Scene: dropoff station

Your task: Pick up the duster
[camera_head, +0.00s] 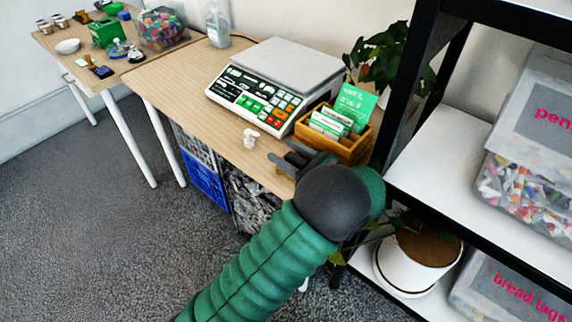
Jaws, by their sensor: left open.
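I cannot make out a duster for sure in this view. My left gripper (282,160) is at the front edge of the near wooden table (185,78), at the end of my green-sleeved arm. Its dark fingers are apart, with nothing seen between them. They are just left of a wooden card box (350,149) and right of a small white object (250,138). My dark wrist hides part of the table's corner. My right gripper is not in view.
A scale (262,90) fills much of the near table. Black-framed shelves (440,165) with clear bins and a potted plant (420,250) stand close on the right. A far table holds a bowl (67,46), a green box (107,32) and small items. Crates sit below.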

